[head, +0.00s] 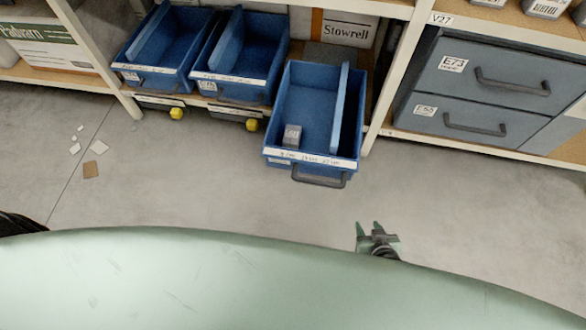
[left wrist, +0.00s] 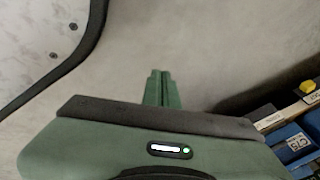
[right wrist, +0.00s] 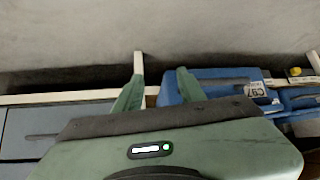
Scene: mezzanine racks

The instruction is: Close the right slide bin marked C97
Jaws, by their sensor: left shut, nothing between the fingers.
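The right slide bin (head: 310,90) is blue and stands pulled out from the rack, well forward of the other two blue bins in the head view. It has a dark handle (head: 319,178) on its front, and a small grey box (head: 292,136) lies inside. In the right wrist view a blue bin (right wrist: 208,75) carries a label reading C97 (right wrist: 256,90). My right gripper (head: 371,228) is open and empty, in front of the bin and to the right of its handle, apart from it. My left gripper (left wrist: 161,88) is shut and empty over the floor; the head view does not show it.
Two more blue bins (head: 158,45) (head: 240,55) sit in the rack on the left, with yellow knobs (head: 177,113) below. Grey drawers (head: 470,95) stand on the right. Paper scraps (head: 99,147) lie on the left floor. The floor before the bin is clear.

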